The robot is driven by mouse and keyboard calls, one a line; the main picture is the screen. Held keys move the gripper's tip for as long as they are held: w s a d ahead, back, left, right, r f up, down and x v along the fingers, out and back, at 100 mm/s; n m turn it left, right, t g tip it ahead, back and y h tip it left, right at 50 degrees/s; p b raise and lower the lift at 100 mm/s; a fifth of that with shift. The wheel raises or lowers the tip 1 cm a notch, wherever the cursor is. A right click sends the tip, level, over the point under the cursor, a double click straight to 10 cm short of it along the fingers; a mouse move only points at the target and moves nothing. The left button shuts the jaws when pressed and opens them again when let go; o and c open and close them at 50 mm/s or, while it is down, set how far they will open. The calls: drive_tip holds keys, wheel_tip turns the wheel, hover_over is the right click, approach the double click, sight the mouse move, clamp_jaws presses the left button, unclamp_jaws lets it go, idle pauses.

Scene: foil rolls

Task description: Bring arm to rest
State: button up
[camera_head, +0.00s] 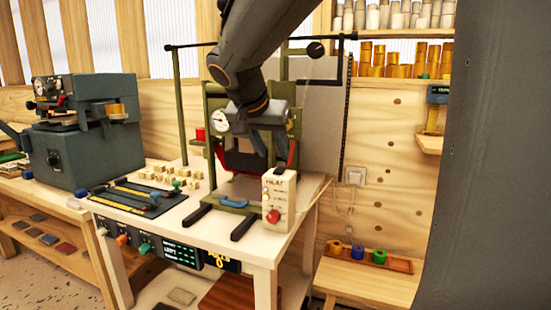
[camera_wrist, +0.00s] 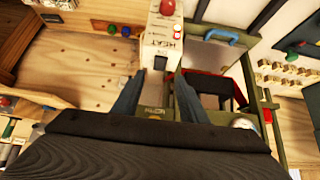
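My arm (camera_head: 262,45) reaches down from the top of the head view to the green press (camera_head: 209,125) on the white table. My gripper (camera_head: 268,150) hangs in front of the press, above its bed. In the wrist view, the two fingers of my gripper (camera_wrist: 160,80) stand apart with nothing visible held between them. The white heat control box (camera_head: 279,200), with a red button, stands at the table's front right corner. It also shows beyond the fingertips in the wrist view (camera_wrist: 161,45). My arm and gripper hide part of the press.
A dark teal machine (camera_head: 85,140) stands on the left bench. A black mat (camera_head: 140,196) with tools and several small wooden blocks lie left of the press. Foil rolls (camera_head: 376,70) fill the upper right shelf. A wooden tray (camera_head: 368,260) with coloured rolls sits low on the right.

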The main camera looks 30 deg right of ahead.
drive_tip(key=shift+v, duration=0.9)
drive_tip(key=s+a+f+n+g+y+p, duration=0.2)
drive_tip(key=s+a+f+n+y+p, duration=0.1)
drive_tip(key=s+a+f, duration=0.4)
drive_tip(key=s+a+f+n+g+y+p, duration=0.2)
drive_tip(key=s+a+f+n+p, duration=0.4)
drive_tip(key=s+f, duration=0.6)
drive_tip(key=shift+s+a+n+g+y, duration=0.35)
drive_tip(key=shift+s+n+g+y, duration=0.05)
drive_tip(key=shift+s+n+y, duration=0.2)
